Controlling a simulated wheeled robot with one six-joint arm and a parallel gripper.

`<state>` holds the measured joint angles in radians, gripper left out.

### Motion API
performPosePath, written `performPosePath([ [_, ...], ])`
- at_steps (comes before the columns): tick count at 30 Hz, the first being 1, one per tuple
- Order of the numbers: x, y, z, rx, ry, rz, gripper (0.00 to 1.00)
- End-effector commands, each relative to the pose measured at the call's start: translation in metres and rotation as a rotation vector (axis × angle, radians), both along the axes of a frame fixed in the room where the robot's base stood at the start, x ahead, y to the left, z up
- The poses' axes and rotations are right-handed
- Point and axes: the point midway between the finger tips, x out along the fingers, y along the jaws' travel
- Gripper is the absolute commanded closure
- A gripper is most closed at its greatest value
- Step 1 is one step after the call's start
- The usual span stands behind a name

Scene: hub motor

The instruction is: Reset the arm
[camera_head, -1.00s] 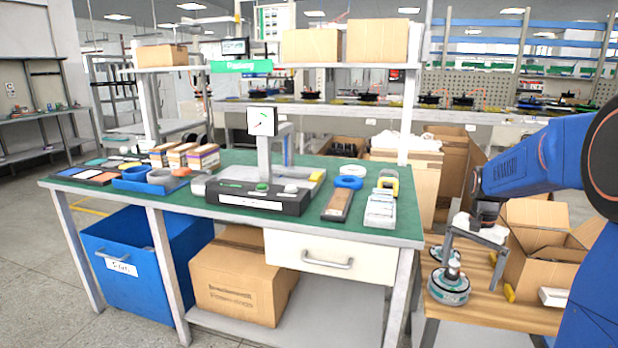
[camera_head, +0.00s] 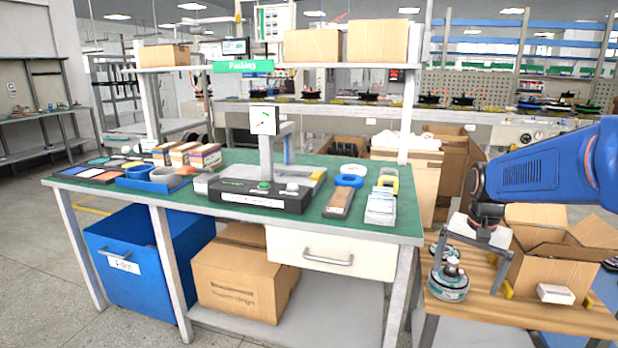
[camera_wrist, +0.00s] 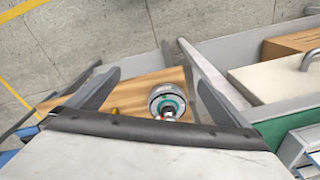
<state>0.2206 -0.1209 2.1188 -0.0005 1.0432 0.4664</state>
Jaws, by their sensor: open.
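My gripper (camera_head: 468,250) is at the right in the head view, pointing down over the left part of a wooden table (camera_head: 520,312). Its two grey fingers are spread wide with nothing between them; they also show in the wrist view (camera_wrist: 150,58). A round hub motor (camera_head: 448,283), grey with a green ring, sits on the table below the gripper. In the wrist view the motor (camera_wrist: 167,102) lies beyond the fingers, apart from them.
An open cardboard box (camera_head: 545,270) stands on the table right of the gripper, with a small white box (camera_head: 556,294) in front. The green-topped packing bench (camera_head: 130,195) is left, holding a scale, trays and boxes. Floor at far left is clear.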

Motion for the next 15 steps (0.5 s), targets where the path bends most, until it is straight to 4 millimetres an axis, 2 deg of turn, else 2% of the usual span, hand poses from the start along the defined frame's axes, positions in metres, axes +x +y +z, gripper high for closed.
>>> performPosePath([
  [1, -0.013, 0.009, 0.006, -0.006, -0.019, 0.034, 0.0],
  [6, -0.052, 0.033, 0.018, -0.027, -0.068, 0.148, 0.0],
  [15, -0.122, 0.066, 0.025, -0.068, -0.153, 0.346, 0.0],
])
